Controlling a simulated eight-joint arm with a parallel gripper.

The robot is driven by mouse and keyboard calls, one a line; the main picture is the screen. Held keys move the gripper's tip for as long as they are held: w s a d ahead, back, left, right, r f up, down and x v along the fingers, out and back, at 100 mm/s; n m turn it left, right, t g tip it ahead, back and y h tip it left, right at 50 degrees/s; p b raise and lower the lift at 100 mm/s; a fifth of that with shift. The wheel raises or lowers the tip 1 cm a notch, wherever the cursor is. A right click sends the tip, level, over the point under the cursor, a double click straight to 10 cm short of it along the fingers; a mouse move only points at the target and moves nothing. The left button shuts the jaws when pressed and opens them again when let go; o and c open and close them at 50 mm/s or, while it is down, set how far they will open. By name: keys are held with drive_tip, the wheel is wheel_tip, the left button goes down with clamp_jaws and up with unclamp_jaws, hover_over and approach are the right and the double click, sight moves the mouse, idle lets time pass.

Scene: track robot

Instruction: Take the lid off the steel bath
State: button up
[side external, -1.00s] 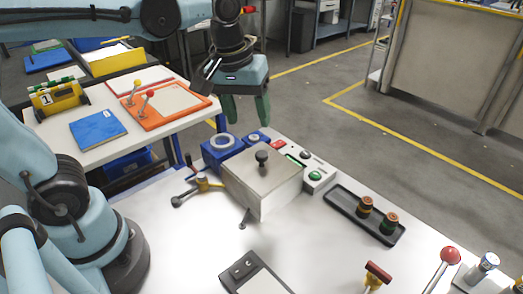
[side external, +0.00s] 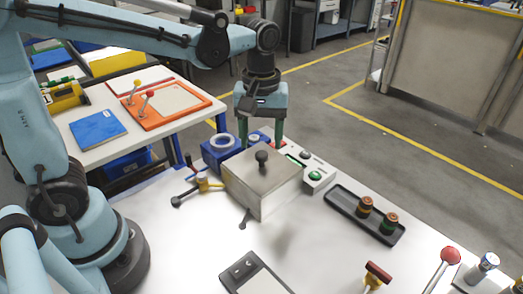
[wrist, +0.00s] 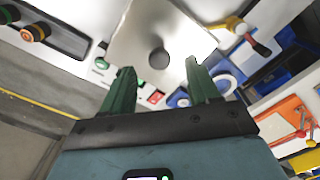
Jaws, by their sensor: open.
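The steel bath (side external: 238,196) is a box on the white table, with its flat lid (side external: 244,172) on top. A dark round knob (side external: 262,157) stands up from the middle of the lid. In the wrist view, the lid (wrist: 185,30) and its knob (wrist: 159,57) show beyond my fingertips. My gripper (side external: 262,140) is above and behind the bath in the side view, pointing down. In the wrist view my gripper (wrist: 160,75) has its two green fingers apart with nothing between them. The bath's inside is hidden by the lid.
Behind the bath are a blue fixture with a white ring (side external: 222,143) and a control box with a green button (side external: 315,175). A valve with a yellow body (side external: 205,184) is at left. A black tray (side external: 365,214) holds two spools at right.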

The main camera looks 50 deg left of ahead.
sight(262, 153)
drive_tip(key=shift+w+f, duration=0.15)
drive_tip(key=shift+f, duration=2.5)
clamp_jaws()
drive_tip(key=shift+r, duration=0.15)
